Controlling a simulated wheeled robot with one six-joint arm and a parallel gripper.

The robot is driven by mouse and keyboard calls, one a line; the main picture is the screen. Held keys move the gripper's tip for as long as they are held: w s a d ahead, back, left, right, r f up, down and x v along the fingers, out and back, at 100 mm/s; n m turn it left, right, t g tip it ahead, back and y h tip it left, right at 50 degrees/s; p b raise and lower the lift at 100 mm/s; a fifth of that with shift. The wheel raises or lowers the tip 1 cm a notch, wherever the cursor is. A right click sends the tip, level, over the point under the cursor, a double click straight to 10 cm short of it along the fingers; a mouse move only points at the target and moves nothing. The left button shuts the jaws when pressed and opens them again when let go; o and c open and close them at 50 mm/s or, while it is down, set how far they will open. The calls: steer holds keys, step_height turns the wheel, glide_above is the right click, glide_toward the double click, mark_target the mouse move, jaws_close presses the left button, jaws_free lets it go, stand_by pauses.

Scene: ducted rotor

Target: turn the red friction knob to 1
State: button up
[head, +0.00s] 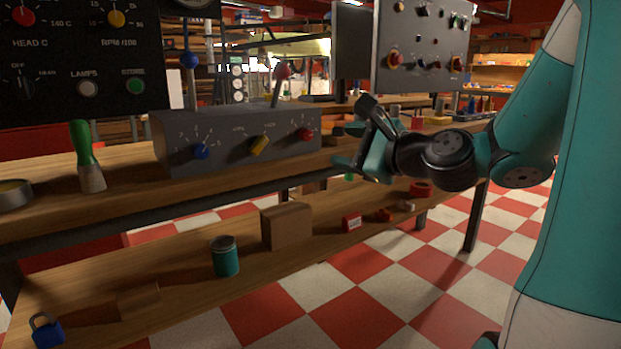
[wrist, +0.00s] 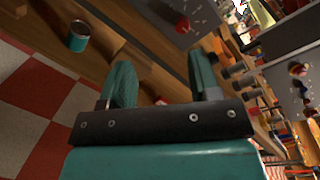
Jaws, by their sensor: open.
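A red knob (head: 305,134) sits at the right end of the front face of a grey console (head: 230,155) on the bench, with a dial of white marks around it. Its label and pointer setting are too small to read.
A blue knob (head: 202,151) and a yellow knob (head: 258,145) share the console face. A blue-topped lever (head: 190,62) and red-topped lever (head: 281,74) rise above it. A green-handled brush (head: 87,155) stands left. The lower shelf holds a can (head: 225,258) and box (head: 287,227).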

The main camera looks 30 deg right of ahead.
steer(key=d+f+m+t+h+b, duration=0.1)
steer(key=d+f+m+h, duration=0.1)
steer(key=d+m, duration=0.1)
steer(key=p, duration=0.3)
glide_toward(308, 136)
steer(key=w, duration=0.9)
steer(key=shift+a, duration=0.15)
steer(key=shift+c, duration=0.2)
steer(key=c, duration=0.9)
